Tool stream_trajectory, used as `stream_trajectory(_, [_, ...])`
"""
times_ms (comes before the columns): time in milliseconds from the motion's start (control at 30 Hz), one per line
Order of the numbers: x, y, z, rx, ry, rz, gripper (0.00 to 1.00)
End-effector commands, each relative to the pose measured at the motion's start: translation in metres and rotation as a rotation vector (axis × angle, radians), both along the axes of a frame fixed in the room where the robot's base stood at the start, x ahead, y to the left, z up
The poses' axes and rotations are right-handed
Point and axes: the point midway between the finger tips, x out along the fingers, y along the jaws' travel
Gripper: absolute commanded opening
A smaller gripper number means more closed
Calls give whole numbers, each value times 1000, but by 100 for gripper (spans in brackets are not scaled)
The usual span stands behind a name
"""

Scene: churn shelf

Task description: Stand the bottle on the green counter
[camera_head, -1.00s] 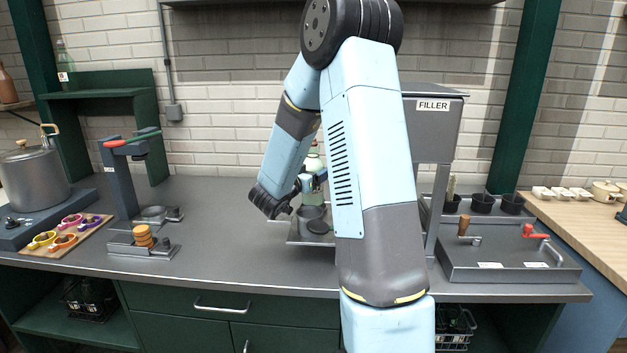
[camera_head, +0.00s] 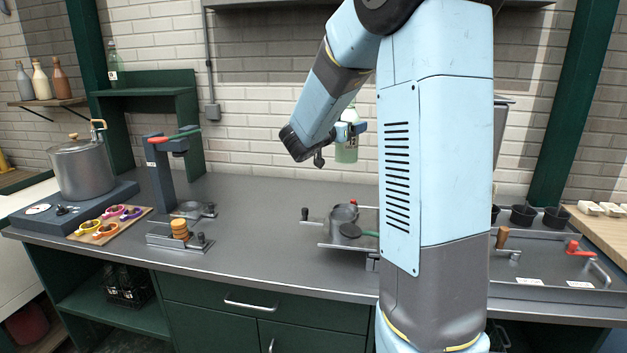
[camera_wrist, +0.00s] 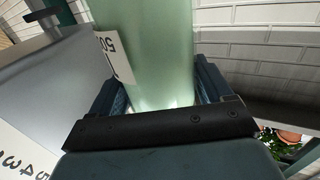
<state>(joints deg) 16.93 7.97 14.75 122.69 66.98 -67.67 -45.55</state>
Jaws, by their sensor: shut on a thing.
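The pale green see-through bottle (camera_head: 347,153) hangs upright in my gripper (camera_head: 352,129), clear of the surface below. In the wrist view the bottle (camera_wrist: 155,50) fills the space between both fingers and shows part of a white label reading 50. My gripper (camera_wrist: 160,95) is shut on it. The green counter (camera_head: 262,190) has a grey top and green cabinet fronts. My arm hides the filler and part of the counter's right side.
A metal tray with a cup (camera_head: 343,214) stands below the bottle. A lever press (camera_head: 160,180), a wooden board of coloured rings (camera_head: 108,226) and a steel pot (camera_head: 82,170) stand left. Another green bottle (camera_head: 114,68) stands on the green shelf. Grey top between press and tray is clear.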

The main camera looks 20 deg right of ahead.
Motion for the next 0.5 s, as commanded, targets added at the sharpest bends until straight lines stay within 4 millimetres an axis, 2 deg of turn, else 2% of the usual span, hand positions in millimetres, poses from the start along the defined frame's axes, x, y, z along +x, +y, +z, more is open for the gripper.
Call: stream_trajectory(500, [-9, 81, -40, 15, 5, 84, 0])
